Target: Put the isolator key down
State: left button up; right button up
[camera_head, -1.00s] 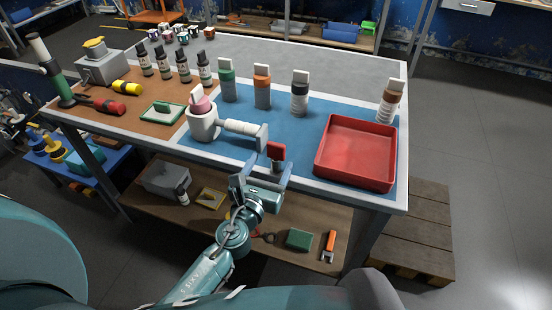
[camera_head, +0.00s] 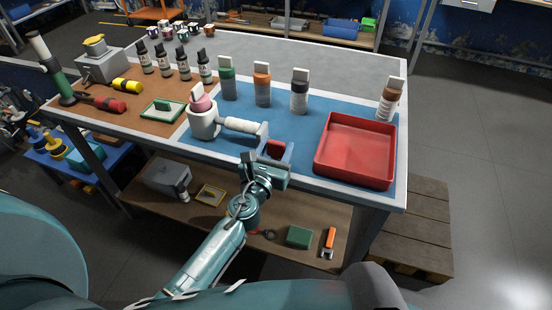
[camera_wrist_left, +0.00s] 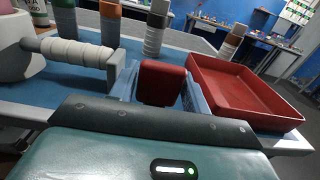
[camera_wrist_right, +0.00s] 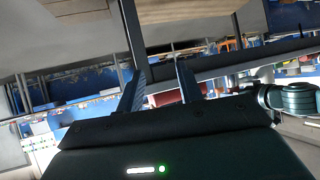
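The isolator key (camera_head: 276,148), with a red block-shaped head, is at the front of the blue mat, left of the red tray. It also shows in the left wrist view (camera_wrist_left: 162,83). My left gripper (camera_head: 268,157) is open, with one finger on each side of the red head. The right finger is very close to the head; I cannot tell if it touches. The key's lower part is hidden by the gripper. My right gripper (camera_wrist_right: 163,88) is open and empty, away from the bench.
A red tray (camera_head: 318,168) stands close on the right. Bare blue mat lies between the bottles and the tray.

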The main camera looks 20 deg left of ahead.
pick_arm(q)
jog(key=c, duration=0.7)
